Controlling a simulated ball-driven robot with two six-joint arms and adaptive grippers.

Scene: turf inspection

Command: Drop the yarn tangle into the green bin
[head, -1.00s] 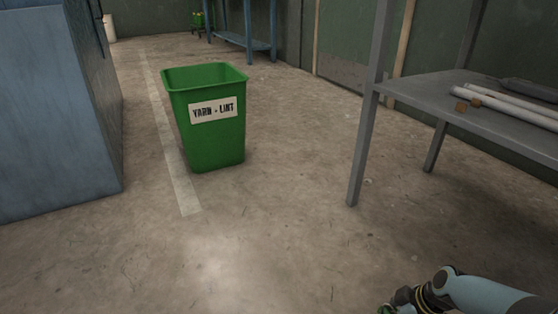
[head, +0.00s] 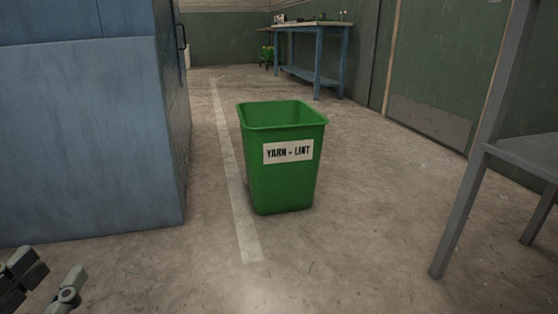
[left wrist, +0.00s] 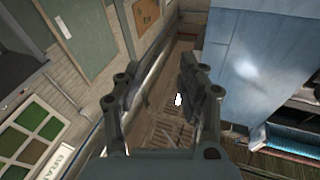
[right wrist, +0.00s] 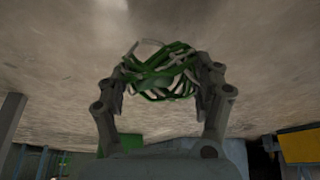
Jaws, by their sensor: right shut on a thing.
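The green bin (head: 284,182) stands upright on the floor in the middle of the head view, with a white "YARN + LINT" label on its front. Its open top faces up; its bottom inside is hidden. The yarn tangle (right wrist: 160,72), made of green and pale strands, is between the fingers of my right gripper (right wrist: 164,84), which is shut on it. The right gripper is not in the head view. My left gripper (head: 44,282) is at the lower left of the head view, apart from the bin. In the left wrist view the left gripper (left wrist: 155,88) is open and empty.
A blue cabinet (head: 90,140) stands left of the bin. A grey table (head: 525,155) with a leg near the bin is on the right. A blue workbench (head: 315,60) stands at the back. The floor (head: 330,270) in front of the bin is clear.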

